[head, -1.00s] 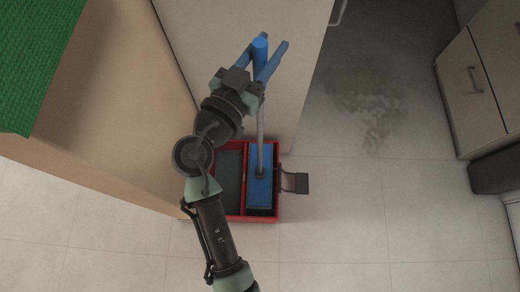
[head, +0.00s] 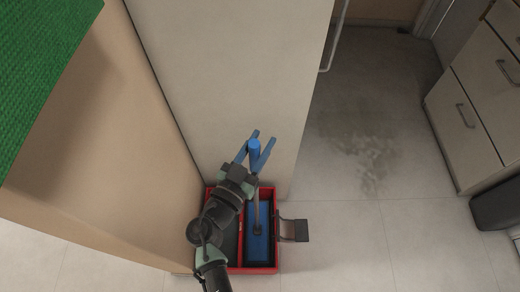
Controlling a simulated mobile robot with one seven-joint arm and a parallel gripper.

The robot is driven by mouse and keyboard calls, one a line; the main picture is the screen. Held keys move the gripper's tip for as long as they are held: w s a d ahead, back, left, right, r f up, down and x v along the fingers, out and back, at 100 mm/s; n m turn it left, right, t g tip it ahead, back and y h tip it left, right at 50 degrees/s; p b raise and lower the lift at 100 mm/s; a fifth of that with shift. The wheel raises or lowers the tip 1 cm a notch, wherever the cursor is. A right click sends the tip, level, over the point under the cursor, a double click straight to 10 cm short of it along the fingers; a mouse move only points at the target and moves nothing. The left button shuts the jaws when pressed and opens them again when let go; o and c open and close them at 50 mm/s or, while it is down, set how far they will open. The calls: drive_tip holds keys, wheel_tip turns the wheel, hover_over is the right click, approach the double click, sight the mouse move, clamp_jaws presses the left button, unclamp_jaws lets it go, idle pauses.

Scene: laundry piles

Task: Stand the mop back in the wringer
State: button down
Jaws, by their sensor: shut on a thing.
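The mop stands nearly upright, with its blue grip top (head: 254,149) high and its thin pole running down to a flat blue mop head (head: 257,246). My gripper (head: 263,138) has blue fingers on either side of the grip top and is shut on the mop. The mop head lies within the right compartment of a red bucket (head: 274,266) on the floor. Whether it rests on the bottom is not clear. A dark lever (head: 294,230) juts from the bucket's right side. My arm covers part of the dark left compartment.
A pale cabinet panel (head: 235,80) rises just behind the bucket, and a tan side panel (head: 110,150) stands to the left. A wet patch (head: 365,155) marks the floor at right. Drawers (head: 470,120) line the right edge.

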drive_tip(key=shift+f, duration=1.4)
drive_tip(key=shift+f+b, duration=0.2)
drive_tip(key=shift+b, duration=0.3)
drive_tip(key=c, duration=0.5)
unclamp_jaws()
drive_tip(key=b+v, duration=0.1)
drive_tip(key=v, duration=1.1)
drive_tip(key=shift+r, duration=0.1)
